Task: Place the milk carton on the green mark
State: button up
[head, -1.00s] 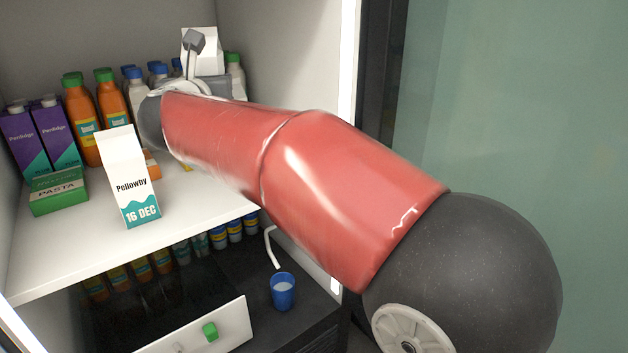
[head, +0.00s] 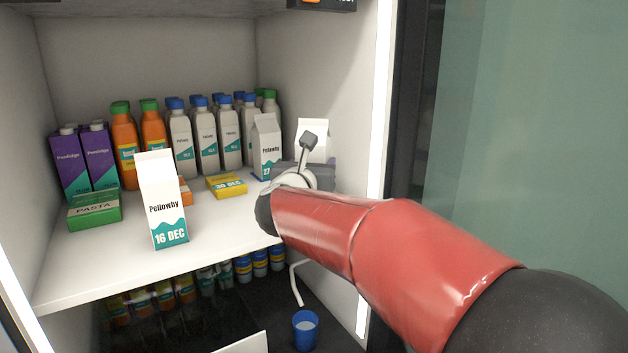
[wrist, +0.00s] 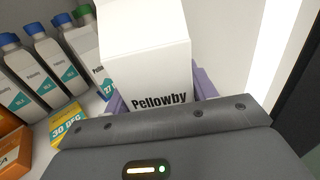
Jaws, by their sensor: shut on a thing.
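A white milk carton marked Pellowby (head: 312,128) shows behind my gripper (head: 302,172) in the head view, near the shelf's right wall. The wrist view shows this carton (wrist: 147,55) large, between the purple fingers of my gripper (wrist: 160,92), which is shut on it. Its base is hidden, so I cannot tell whether it touches the shelf. A second Pellowby carton (head: 163,205), dated 16 DEC, stands at the shelf's front. A third one (head: 266,145), marked 27, stands just left of my gripper. I see no green mark in either view.
White bottles (head: 205,135), orange bottles (head: 125,150) and purple cartons (head: 72,165) line the back. A green pasta box (head: 95,208) and a yellow box (head: 227,186) lie on the shelf (head: 215,220). A blue cup (head: 305,330) stands below. The front middle is clear.

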jog(key=shift+f, duration=1.1)
jog(key=shift+f+b, duration=0.2)
jog(key=shift+b, duration=0.15)
jog(key=o, duration=1.3)
jog(key=shift+o, duration=0.2)
